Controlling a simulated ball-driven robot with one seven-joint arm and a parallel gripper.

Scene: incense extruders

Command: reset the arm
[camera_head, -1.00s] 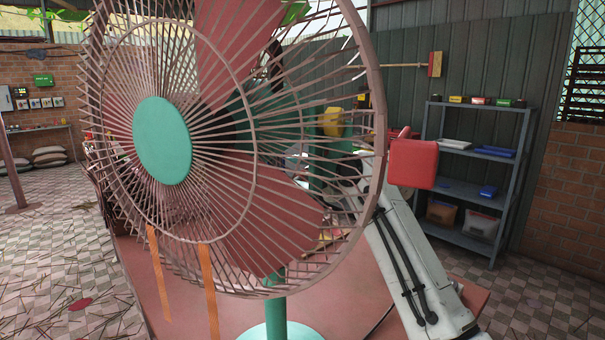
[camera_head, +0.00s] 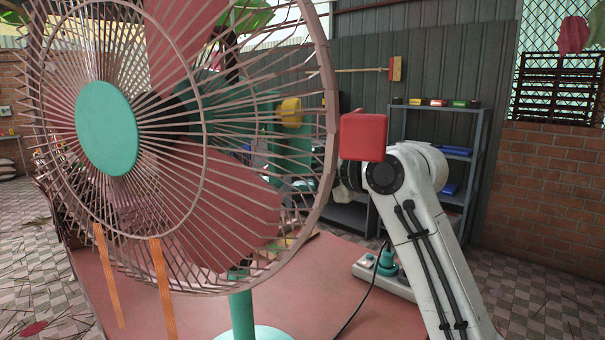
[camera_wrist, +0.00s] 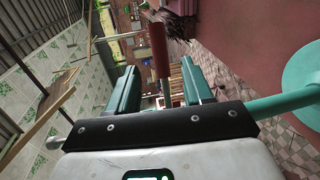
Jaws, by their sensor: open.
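My arm (camera_head: 428,235) is white with black cables and stands bent to the right of the fan in the head view. Its forward part passes behind the fan, so my gripper cannot be made out there. In the wrist view my gripper (camera_wrist: 160,88) has two teal fingers spread apart. The gap between them looks empty; a dark red bar (camera_wrist: 158,48) shows past the fingertips.
A large fan (camera_head: 107,128) with a teal hub fills the left of the head view, close by. A red block (camera_head: 363,136) appears beside my arm. A red table (camera_head: 310,275) carries the fan. Grey shelves (camera_head: 397,125) and a brick wall (camera_head: 545,180) stand behind.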

